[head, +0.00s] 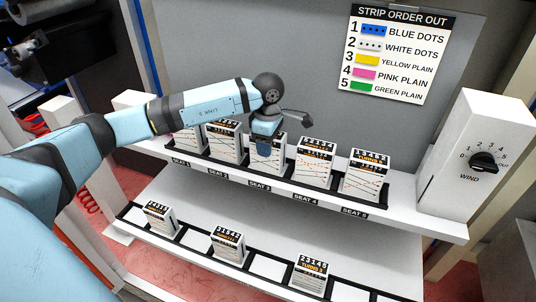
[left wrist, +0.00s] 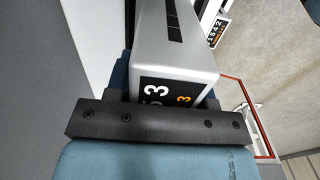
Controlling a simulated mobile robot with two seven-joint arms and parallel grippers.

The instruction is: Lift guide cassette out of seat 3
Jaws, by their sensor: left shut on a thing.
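The guide cassette in seat 3 (head: 266,168) is a white block with a black numbered top and coloured lines on its face. It stands upright in the upper rack, in line with its neighbours. My left gripper (head: 266,141) reaches down from above and is shut on its upper part, hiding much of the top. In the left wrist view the cassette (left wrist: 178,50) shows its pale side and black label with an orange figure, close against the gripper (left wrist: 160,122). Whether its base is clear of the seat cannot be told. My right gripper is out of view.
Similar cassettes stand close on both sides, in seat 2 (head: 224,144) and seat 4 (head: 314,162). A lower rack holds more cassettes (head: 228,247) with empty places between. A white box with a WIND dial (head: 485,161) stands right; a strip order sign (head: 404,53) hangs behind.

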